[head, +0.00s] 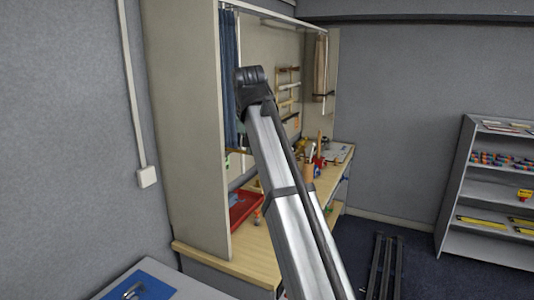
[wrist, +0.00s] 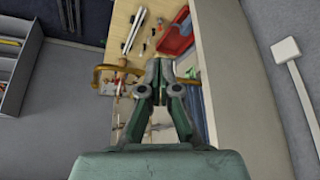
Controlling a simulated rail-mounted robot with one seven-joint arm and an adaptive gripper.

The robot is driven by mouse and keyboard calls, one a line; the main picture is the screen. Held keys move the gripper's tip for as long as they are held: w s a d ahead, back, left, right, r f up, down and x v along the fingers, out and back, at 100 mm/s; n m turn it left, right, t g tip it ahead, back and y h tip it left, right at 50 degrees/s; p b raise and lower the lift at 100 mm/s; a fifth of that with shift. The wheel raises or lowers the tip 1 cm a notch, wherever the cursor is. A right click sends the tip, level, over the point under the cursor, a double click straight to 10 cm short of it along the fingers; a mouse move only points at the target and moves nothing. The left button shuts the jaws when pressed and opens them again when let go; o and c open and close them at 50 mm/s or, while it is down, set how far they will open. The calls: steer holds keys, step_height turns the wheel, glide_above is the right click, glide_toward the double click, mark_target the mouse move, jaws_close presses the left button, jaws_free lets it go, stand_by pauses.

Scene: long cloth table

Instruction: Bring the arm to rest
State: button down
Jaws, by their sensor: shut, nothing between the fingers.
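My arm (head: 285,205) rises through the middle of the head view, in front of a workbench in an alcove. Its dark upper end (head: 252,85) is in front of the blue curtain; my gripper's fingers cannot be made out there. In the wrist view my gripper (wrist: 159,64) is shut, with its fingertips together and nothing between them. It appears above the workbench, apart from the things on it.
The wooden bench top (head: 240,262) bears a red tray (head: 245,205) and several tools. A blue curtain (head: 229,75) hangs by the side panel (head: 185,130). A grey shelf (head: 485,190) stands right. A blue-topped surface (head: 140,285) is front left. A wall box (head: 147,177) is left.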

steer(key=s+d+f+n+g+b, duration=0.1)
steer(key=s+d+f+b, duration=0.15)
steer(key=f, duration=2.05)
steer(key=s+d+f+n+g+b, duration=0.1)
steer(key=d+f+g, duration=0.15)
steer(key=f, duration=1.95)
steer(key=s+d+f+g+b, duration=0.1)
steer(key=s+d+f, duration=0.25)
steer(key=f, duration=0.45)
steer(key=s+d+f, duration=0.2)
steer(key=s+f, duration=0.3)
steer(key=f, duration=0.3)
steer(key=s+d+f+g+b, duration=0.1)
steer(key=s+d+f, duration=0.1)
steer(key=s+f, duration=0.5)
steer(key=s+d+f+g+b, duration=0.1)
steer(key=s+d+f+g, duration=0.1)
steer(key=s+f, duration=0.6)
steer(key=s+d+f+m+g+b, duration=0.1)
steer(key=s+d+f, duration=0.3)
steer(key=s+f, duration=0.5)
steer(key=s+d+f+m+g+b, duration=0.1)
steer(key=s+d+f+g+b, duration=0.2)
steer(key=s+f, duration=0.6)
steer(key=s, duration=1)
steer(key=shift+s+f+g, duration=0.25)
steer(key=shift+g, duration=0.1)
